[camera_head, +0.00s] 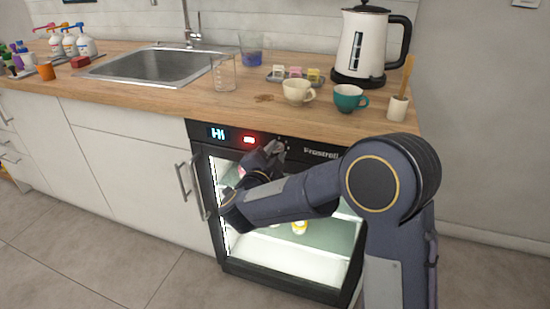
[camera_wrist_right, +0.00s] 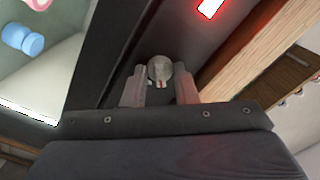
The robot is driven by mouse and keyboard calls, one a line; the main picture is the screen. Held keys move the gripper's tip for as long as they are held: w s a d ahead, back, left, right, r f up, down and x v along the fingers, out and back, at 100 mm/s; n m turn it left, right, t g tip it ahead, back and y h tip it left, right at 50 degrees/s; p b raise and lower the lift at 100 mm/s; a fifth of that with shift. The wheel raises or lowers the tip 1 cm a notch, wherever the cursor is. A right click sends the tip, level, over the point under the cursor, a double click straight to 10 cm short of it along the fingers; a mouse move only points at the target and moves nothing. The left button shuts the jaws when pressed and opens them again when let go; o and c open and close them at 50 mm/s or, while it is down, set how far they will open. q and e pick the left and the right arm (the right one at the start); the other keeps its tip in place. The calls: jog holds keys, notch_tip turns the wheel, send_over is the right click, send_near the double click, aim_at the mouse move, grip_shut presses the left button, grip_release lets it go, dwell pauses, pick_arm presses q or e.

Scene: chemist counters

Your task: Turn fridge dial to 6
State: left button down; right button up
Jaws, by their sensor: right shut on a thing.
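The fridge (camera_head: 233,136) is a black, glass-fronted unit under the counter, lit inside. Its top panel carries a blue-white display (camera_head: 217,133) that seems to read "HI" and a small red display (camera_head: 249,140). My right gripper (camera_head: 281,148) is at this panel, right of the red display. In the right wrist view, the round grey dial (camera_wrist_right: 160,67) sits between the two fingertips of my right gripper (camera_wrist_right: 160,84), which is shut on it. The gripper covers the dial in the head view, and I cannot read its setting. My left gripper is not in view.
The wooden counter (camera_head: 190,102) above holds a sink (camera_head: 155,65), a beaker (camera_head: 224,75), a cream cup (camera_head: 297,91), a teal cup (camera_head: 348,98) and a white kettle (camera_head: 362,45). My right arm crosses in front of the fridge door. Bare floor lies at the front left.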

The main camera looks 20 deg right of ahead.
jog(key=shift+f+m+b, duration=0.1)
jog(key=shift+m+b, duration=3.7)
jog(key=shift+b, duration=0.45)
jog(key=o, duration=1)
jog(key=p+v, duration=0.1)
jog(key=v, duration=0.6)
jog(key=shift+s+a, duration=0.2)
jog(key=shift+s, duration=0.15)
